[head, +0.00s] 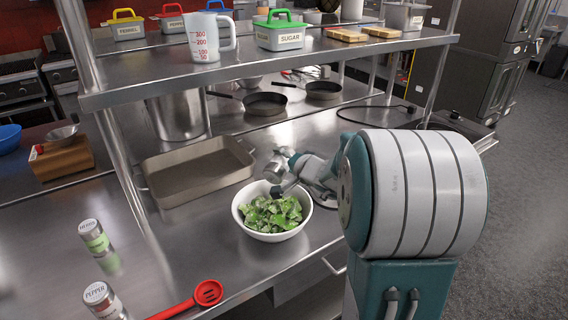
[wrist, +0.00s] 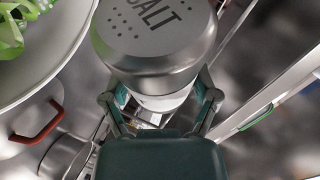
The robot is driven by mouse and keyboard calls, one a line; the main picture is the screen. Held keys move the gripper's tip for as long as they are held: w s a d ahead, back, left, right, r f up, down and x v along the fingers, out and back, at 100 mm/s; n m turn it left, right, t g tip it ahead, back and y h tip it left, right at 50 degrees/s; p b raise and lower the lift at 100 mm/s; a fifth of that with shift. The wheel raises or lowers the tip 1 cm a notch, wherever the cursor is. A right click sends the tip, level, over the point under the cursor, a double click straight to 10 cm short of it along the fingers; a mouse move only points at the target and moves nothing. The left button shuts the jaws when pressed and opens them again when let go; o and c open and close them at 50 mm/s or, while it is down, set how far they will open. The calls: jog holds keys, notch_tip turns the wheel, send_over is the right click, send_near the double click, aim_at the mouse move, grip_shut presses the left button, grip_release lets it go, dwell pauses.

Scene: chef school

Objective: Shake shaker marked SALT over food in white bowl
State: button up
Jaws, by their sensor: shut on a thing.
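My gripper (wrist: 160,100) is shut on the salt shaker (wrist: 153,38). The shaker's metal lid, with holes and the letters "SALT", faces the wrist camera. In the head view the gripper (head: 287,172) and the shaker (head: 277,165) are at the far rim of the white bowl (head: 272,237), above the counter. The shaker looks tilted there, but its exact angle is hard to tell. Green leafy food (head: 270,213) fills the bowl. In the wrist view the bowl (wrist: 62,62) is at the upper left, with some leaves (wrist: 10,35) showing.
A metal roasting pan (head: 200,172) is left of the bowl. A red spoon (head: 207,293) lies nearby. A shelf (head: 270,62) spans above the counter.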

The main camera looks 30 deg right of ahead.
jog(key=shift+r, duration=0.9)
jog(key=shift+f, duration=1.6)
jog(key=shift+r, duration=0.1)
